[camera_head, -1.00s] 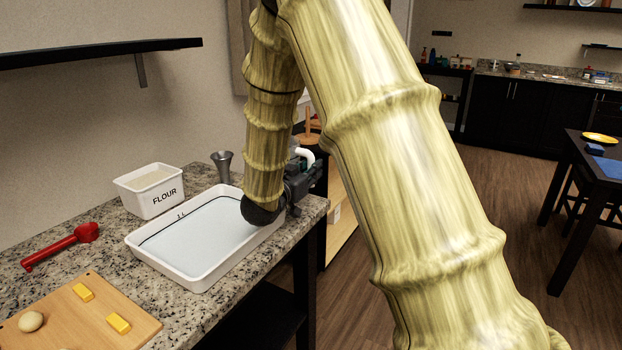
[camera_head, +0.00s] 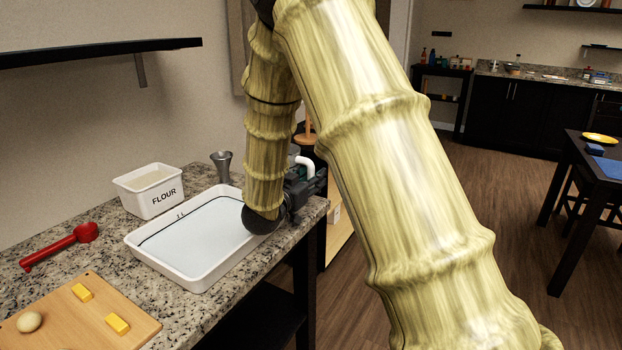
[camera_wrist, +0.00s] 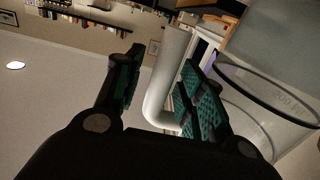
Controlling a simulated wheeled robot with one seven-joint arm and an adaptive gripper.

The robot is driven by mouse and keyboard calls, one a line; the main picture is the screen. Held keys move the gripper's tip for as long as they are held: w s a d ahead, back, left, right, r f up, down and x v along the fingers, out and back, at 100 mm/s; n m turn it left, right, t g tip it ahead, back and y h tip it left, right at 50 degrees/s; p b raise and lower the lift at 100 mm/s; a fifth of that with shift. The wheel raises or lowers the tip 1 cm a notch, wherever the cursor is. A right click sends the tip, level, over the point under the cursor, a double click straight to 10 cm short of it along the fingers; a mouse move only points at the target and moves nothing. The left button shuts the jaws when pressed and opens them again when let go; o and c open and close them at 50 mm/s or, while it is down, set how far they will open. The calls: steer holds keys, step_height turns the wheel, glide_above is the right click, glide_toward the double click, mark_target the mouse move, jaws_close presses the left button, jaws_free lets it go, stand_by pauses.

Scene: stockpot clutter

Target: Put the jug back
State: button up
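The jug (camera_wrist: 262,112) is clear, with a dark rim and a faint "200 ml" mark, at the right of the wrist view. Its white tubular handle (camera_wrist: 166,85) runs between my two fingers. My gripper (camera_wrist: 163,88) is open around the handle, with a gap on the left finger's side; the right finger is close to it, and contact is unclear. In the head view my gripper (camera_head: 312,180) is at the counter's right end, and the curved white handle (camera_head: 306,163) shows just above it. The jug's body is mostly hidden there by my arm.
A white tray (camera_head: 150,262) of pale liquid lies beside my wrist. A flour bin (camera_head: 150,190), a grey metal cup (camera_head: 221,165), a red scoop (camera_head: 60,245) and a cutting board (camera_head: 60,318) stand on the granite counter. A black shelf (camera_head: 100,52) hangs above.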

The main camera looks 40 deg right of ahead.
steer(key=v, duration=1.2)
steer(key=shift+s, duration=0.1)
